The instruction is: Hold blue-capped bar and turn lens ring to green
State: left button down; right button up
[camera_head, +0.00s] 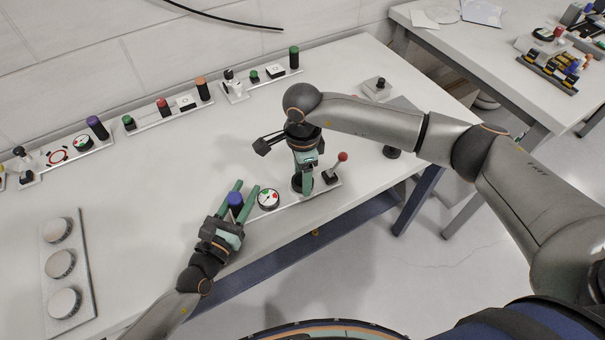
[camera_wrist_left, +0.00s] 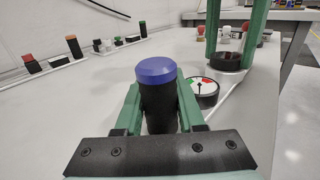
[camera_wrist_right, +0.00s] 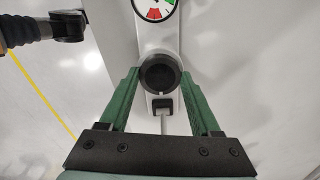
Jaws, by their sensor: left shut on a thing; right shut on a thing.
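The blue-capped bar (camera_head: 235,201) stands upright near the table's front edge. My left gripper (camera_head: 238,190) is shut on it; in the left wrist view the bar (camera_wrist_left: 158,95) is between the green fingers, its blue cap above them. The black lens ring (camera_wrist_right: 160,74) is between the fingers of my right gripper (camera_wrist_right: 160,80), which points down and is shut on it. In the head view these fingers (camera_head: 303,182) partly hide the ring. A round dial (camera_head: 268,199) with green and red marks lies between the two grippers; its needle's exact reading is too small to tell.
A red-knobbed lever (camera_head: 342,157) stands right of the ring on the same plate. Several plates with knobs and dials (camera_head: 85,142) line the table's back. A plate with round silver discs (camera_head: 60,264) lies at left. The table's middle is clear.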

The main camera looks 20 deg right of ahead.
jog(key=c, duration=0.5)
jog(key=shift+m, duration=0.5)
jog(key=m, duration=0.3)
jog(key=shift+m, duration=0.4)
jog(key=m, duration=0.4)
jog(key=shift+m, duration=0.4)
jog(key=shift+r, duration=0.1)
jog(key=o, duration=1.4)
